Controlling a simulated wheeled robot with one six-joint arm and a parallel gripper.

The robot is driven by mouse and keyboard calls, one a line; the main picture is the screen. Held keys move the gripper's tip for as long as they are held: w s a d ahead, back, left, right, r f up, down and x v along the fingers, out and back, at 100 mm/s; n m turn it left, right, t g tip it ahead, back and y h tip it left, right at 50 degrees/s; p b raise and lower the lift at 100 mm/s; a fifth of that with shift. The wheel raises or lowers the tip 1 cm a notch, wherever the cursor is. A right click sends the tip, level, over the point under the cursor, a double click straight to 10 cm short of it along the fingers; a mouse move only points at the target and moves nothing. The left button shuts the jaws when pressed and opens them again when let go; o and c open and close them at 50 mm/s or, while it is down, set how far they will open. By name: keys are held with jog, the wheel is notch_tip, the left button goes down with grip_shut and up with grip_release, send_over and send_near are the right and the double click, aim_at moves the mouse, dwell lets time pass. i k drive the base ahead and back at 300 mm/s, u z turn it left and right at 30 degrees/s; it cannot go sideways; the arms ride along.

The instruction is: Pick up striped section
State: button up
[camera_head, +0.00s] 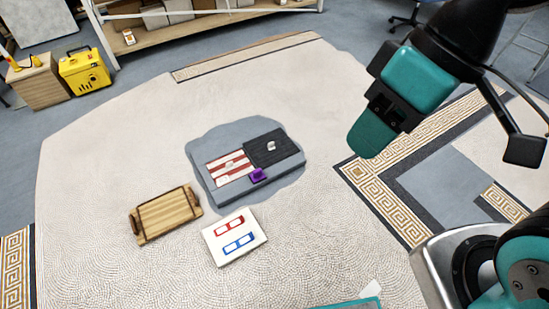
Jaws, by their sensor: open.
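The striped section (231,170) shows red and white stripes and a small pale knob. It lies in the left part of a grey slab (230,195), beside a dark grey section (280,149) with its own white knob. A small purple block (258,175) sits at the slab's front, by the stripes' lower right corner. My gripper (448,145) is at the upper right, its jaws apart and nothing seen between them. It is well to the right of the slab and apart from it.
A wooden tray (140,235) with raised ends stands left of a white board (220,255) with red and blue outlined slots. Pale mosaic floor around them is clear. A yellow case (84,72), a wooden box (38,88) and a shelf (200,30) stand at the back.

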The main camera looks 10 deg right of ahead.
aim_at(224, 170)
jog(key=z, duration=1.15)
jog(key=i, duration=2.9)
jog(key=u, duration=3.6)
jog(key=i, duration=0.5)
jog(key=u, duration=0.05)
